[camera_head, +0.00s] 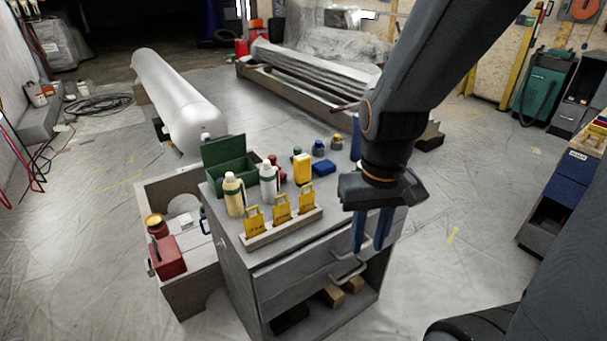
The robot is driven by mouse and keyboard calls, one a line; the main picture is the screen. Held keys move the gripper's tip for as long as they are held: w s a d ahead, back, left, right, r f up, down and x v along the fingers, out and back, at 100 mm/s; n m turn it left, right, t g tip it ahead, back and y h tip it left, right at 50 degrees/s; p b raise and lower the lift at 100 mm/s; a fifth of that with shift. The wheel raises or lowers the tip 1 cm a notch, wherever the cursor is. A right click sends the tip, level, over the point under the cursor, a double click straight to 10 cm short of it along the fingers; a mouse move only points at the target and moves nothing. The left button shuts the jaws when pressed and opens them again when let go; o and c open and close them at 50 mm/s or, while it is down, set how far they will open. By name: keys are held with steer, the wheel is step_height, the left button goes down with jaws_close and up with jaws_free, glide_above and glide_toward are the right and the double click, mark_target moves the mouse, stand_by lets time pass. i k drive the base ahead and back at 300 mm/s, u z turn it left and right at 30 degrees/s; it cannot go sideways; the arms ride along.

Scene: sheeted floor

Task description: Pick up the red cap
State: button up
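A small red object (275,163), perhaps the red cap, sits on the grey cabinet top (240,200), behind the white bottle (268,182) and right of the open green box (231,166). The bottle hides part of it, so its shape is unclear. My gripper (368,247) hangs at the right front edge of the cabinet, well right of the red object and nearer the camera. Its two blue fingers point down, with a gap between them and nothing held.
A yellow item (302,168), a blue block (323,167) and small knob-like pieces stand behind. A red canister (168,256) sits on a lower box at left.

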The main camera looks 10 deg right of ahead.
mark_target(283, 176)
steer(key=z, duration=1.05)
steer(key=k, duration=0.65)
steer(key=u, duration=1.05)
steer(key=i, duration=1)
